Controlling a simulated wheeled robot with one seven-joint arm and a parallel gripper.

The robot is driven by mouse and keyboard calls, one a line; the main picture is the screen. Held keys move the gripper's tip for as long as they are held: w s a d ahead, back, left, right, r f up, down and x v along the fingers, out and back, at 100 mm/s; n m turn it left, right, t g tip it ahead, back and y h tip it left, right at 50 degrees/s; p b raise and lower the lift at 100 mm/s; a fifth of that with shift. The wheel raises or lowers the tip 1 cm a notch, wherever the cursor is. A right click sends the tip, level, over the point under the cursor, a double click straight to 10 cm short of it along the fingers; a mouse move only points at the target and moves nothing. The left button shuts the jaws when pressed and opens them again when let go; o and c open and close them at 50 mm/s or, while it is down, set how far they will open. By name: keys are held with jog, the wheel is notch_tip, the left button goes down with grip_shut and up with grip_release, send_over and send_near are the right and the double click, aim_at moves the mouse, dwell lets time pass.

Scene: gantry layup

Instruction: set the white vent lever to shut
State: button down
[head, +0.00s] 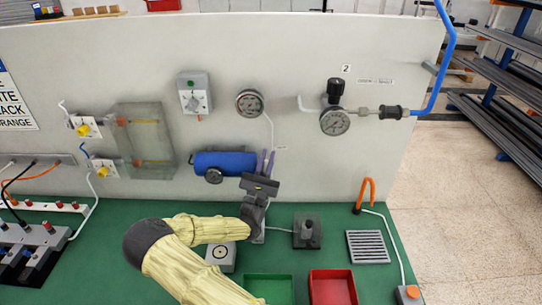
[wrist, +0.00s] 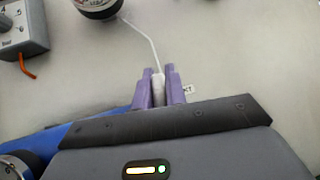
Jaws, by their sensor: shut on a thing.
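My gripper (head: 266,163) has purple fingers and is raised against the upright panel, right of the blue cylinder. In the wrist view my gripper (wrist: 159,88) is shut on the white vent lever (wrist: 158,86), which shows as a pale, narrow piece between the fingers. A thin white tube runs from the lever up to a round gauge. In the head view the lever is too small and too covered by the fingers to make out. I cannot tell its exact angle.
The blue cylinder (head: 226,162) is close left of the gripper. A gauge (head: 249,102) and grey dial box (head: 194,92) are above it. A green tray (head: 268,289), a red tray (head: 332,287) and a grey grate (head: 367,247) are on the green bench. Bare panel lies right of the gripper.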

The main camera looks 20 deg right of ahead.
jog(key=shift+w+a+n+t+y+p, duration=0.1)
jog(key=shift+a+n+t+y+p, duration=0.2)
jog(key=shift+n+t+y, duration=0.55)
jog(key=shift+w+a+n+t+y+p, duration=0.1)
jog(key=shift+n+t+y+p, duration=0.3)
jog(key=shift+n, duration=0.85)
jog(key=shift+f+t+y, duration=0.1)
jog(key=shift+t+y, duration=0.15)
jog(key=c, duration=1.4)
grip_release()
jog(key=shift+c, duration=0.2)
jog(key=shift+s, duration=0.1)
jog(key=b+v, duration=0.2)
jog(key=v, duration=0.5)
jog(key=shift+a, duration=0.15)
jog(key=shift+s+f, duration=0.1)
jog(key=shift+f, duration=0.05)
